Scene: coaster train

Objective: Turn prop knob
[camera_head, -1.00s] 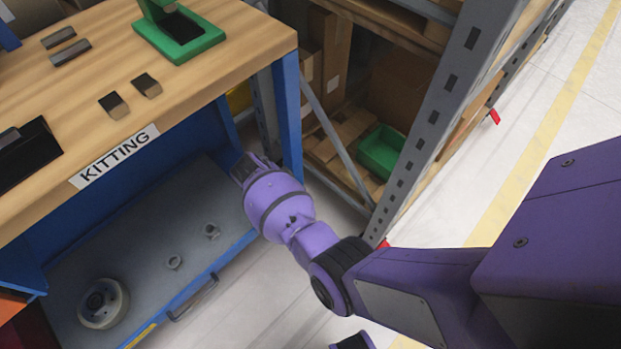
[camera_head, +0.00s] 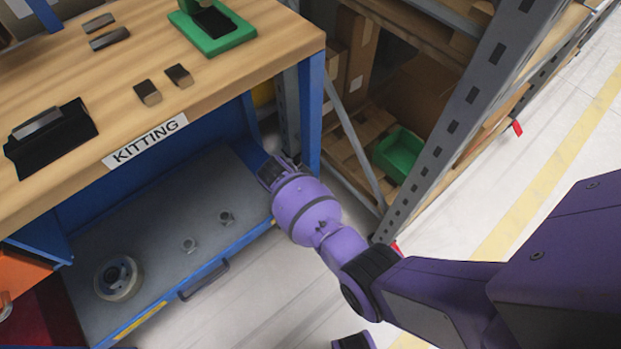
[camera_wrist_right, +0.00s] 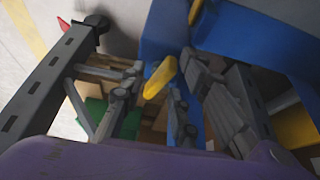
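My right gripper (camera_head: 268,168) is beside the blue leg at the right end of the kitting bench (camera_head: 215,85), above the lower grey shelf's right end. Its fingers are small and partly hidden in the head view. In the right wrist view, my right gripper (camera_wrist_right: 152,100) has its fingers apart. A yellow elongated piece (camera_wrist_right: 160,78), possibly the knob, shows between or just beyond the fingers, against a blue surface (camera_wrist_right: 165,35). I cannot tell whether the fingers touch it. I cannot make out a knob in the head view. My left gripper is not in view.
The lower shelf (camera_head: 160,235) holds a round spool-like part (camera_head: 118,278) and two small ring parts. A grey rack upright (camera_head: 460,130) stands to the right, with cartons and a green bin (camera_head: 400,154) behind it. Open floor (camera_head: 250,310) lies in front of the shelf.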

